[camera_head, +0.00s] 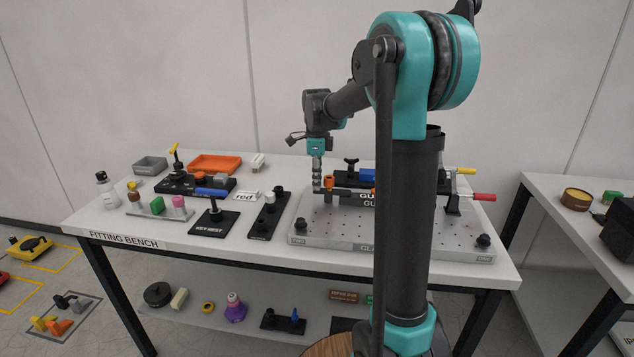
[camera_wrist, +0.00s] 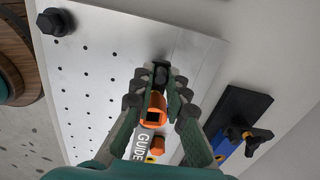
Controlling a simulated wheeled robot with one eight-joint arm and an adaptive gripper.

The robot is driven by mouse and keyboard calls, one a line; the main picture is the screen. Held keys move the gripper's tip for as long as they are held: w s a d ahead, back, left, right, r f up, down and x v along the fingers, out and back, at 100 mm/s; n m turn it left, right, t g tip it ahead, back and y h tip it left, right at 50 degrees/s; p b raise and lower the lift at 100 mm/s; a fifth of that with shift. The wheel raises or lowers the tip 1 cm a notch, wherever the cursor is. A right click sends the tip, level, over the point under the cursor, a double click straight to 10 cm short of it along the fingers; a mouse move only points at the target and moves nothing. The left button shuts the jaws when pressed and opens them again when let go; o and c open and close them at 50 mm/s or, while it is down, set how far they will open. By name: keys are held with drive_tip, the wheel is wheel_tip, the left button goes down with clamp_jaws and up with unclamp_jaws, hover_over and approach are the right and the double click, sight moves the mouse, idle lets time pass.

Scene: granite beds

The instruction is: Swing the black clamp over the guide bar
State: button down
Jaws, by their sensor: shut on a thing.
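My gripper (camera_head: 317,190) points down at the left end of the guide bar on the grey perforated plate (camera_head: 330,232). In the wrist view my gripper (camera_wrist: 160,82) is shut on a dark piece (camera_wrist: 161,73), which appears to be the black clamp; the fingers hide most of it. An orange part (camera_wrist: 155,108) shows between the fingers; in the head view an orange part (camera_head: 329,182) is beside the fingertips. The guide bar (camera_wrist: 140,146), lettered GUIDE, runs beneath the fingers. My arm hides its right part in the head view.
A black fixture with a blue block (camera_head: 367,175) and a black knob (camera_head: 351,162) stands behind the bar. Red (camera_head: 484,197) and yellow (camera_head: 466,171) handles stick out at the right. A key rest (camera_head: 208,228) and small bench items stand left. The plate's front is mostly clear.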

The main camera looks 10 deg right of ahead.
drive_tip(key=shift+w+m, duration=0.1)
drive_tip(key=shift+m, duration=0.2)
drive_tip(key=c, duration=1.5)
unclamp_jaws()
wheel_tip(320, 180, up, 12)
